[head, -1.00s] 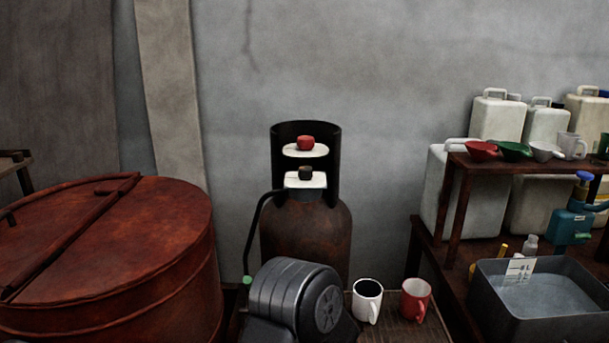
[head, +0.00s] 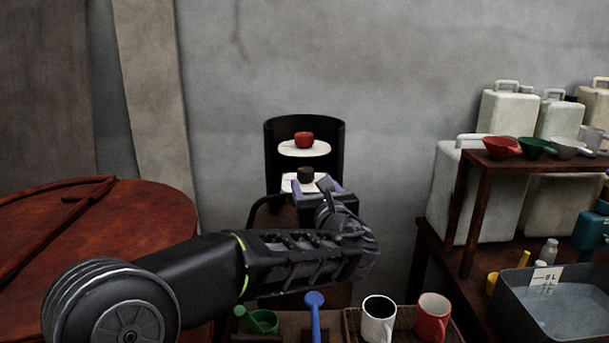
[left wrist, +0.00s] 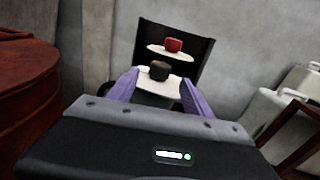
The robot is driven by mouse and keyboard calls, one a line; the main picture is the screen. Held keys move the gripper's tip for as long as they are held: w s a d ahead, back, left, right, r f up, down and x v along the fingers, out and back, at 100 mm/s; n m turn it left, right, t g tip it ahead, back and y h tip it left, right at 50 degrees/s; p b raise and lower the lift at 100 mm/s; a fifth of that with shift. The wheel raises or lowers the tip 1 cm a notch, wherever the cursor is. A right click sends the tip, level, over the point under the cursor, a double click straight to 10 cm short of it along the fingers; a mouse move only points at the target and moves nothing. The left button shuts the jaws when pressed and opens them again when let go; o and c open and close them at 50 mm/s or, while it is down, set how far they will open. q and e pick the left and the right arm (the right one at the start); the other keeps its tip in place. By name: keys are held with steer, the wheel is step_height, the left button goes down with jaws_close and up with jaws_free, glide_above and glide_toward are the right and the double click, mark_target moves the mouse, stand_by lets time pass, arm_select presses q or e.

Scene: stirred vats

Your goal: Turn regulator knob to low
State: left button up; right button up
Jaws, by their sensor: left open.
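A rusty gas cylinder with a dark collar (head: 338,150) stands against the wall, its lower body mostly hidden behind my left arm. Inside the collar, a red knob (head: 304,139) sits on an upper white plate and a dark brown knob (head: 305,174) on a lower white plate. Both also show in the left wrist view, the red knob (left wrist: 173,45) above the dark knob (left wrist: 160,70). My left gripper (head: 316,184) is open in front of the lower plate. In the wrist view its purple fingers stand either side of the dark knob; I cannot tell whether they touch it.
A large rust-red vat (head: 100,230) stands at the left. A white mug (head: 378,318) and a red mug (head: 432,316) stand at the front. A grey water basin (head: 545,300), a shelf with scoops and white canisters (head: 508,115) are at the right.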

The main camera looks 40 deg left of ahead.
mark_target(307, 176)
arm_select(q)
steer(key=shift+w, duration=0.1)
steer(key=x, duration=0.7)
steer(key=shift+w+a+f, duration=0.1)
steer(key=shift+w+a, duration=0.15)
steer(key=shift+a, duration=0.05)
steer(key=shift+c, duration=0.6)
jaws_close()
